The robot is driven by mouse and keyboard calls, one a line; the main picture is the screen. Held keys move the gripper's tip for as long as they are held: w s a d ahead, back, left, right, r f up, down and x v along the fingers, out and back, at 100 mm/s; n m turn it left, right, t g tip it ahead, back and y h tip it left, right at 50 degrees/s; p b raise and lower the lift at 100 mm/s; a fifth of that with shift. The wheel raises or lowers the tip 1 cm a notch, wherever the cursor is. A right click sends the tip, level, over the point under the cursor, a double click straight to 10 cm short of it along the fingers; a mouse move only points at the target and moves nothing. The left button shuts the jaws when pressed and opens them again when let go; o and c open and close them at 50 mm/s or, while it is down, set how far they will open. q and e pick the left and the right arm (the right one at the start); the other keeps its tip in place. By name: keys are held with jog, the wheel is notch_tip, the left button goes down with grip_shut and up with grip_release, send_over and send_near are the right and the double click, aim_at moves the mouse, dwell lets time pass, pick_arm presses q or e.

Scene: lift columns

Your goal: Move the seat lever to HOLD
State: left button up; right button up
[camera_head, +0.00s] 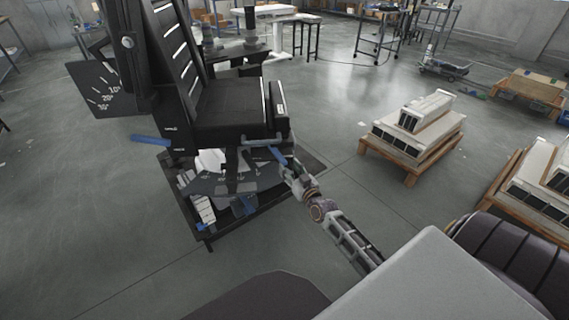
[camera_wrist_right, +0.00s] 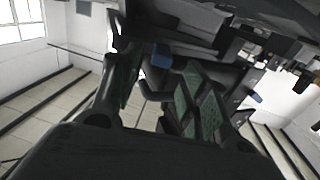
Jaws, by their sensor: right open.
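A black seat (camera_head: 235,105) with a slatted back stands on a dark low platform. One blue lever (camera_head: 150,139) sticks out at the seat's left side. Another blue piece, seemingly a lever end (camera_head: 277,153), shows under the seat's right front edge. My right gripper (camera_head: 262,148) is open at that right side, close around or beside this blue piece; contact is unclear. In the right wrist view a blue block (camera_wrist_right: 162,57) shows beyond and between the spread fingers, one with green pads. No HOLD marking is readable. My left gripper is out of view.
A dark plate with angle marks (camera_head: 102,92) stands left of the seat back. Wooden pallets with pale blocks (camera_head: 410,150) stand to the right. Grey floor between is clear.

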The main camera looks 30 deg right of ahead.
aim_at(285, 163)
jog(key=shift+w+d+b, duration=0.1)
jog(key=shift+w+b, duration=0.25)
jog(key=shift+w, duration=1.9)
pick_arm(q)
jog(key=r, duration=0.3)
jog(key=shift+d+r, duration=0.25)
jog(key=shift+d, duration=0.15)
pick_arm(e)
jog(key=shift+w, duration=0.1)
jog(key=shift+c, duration=0.3)
grip_shut()
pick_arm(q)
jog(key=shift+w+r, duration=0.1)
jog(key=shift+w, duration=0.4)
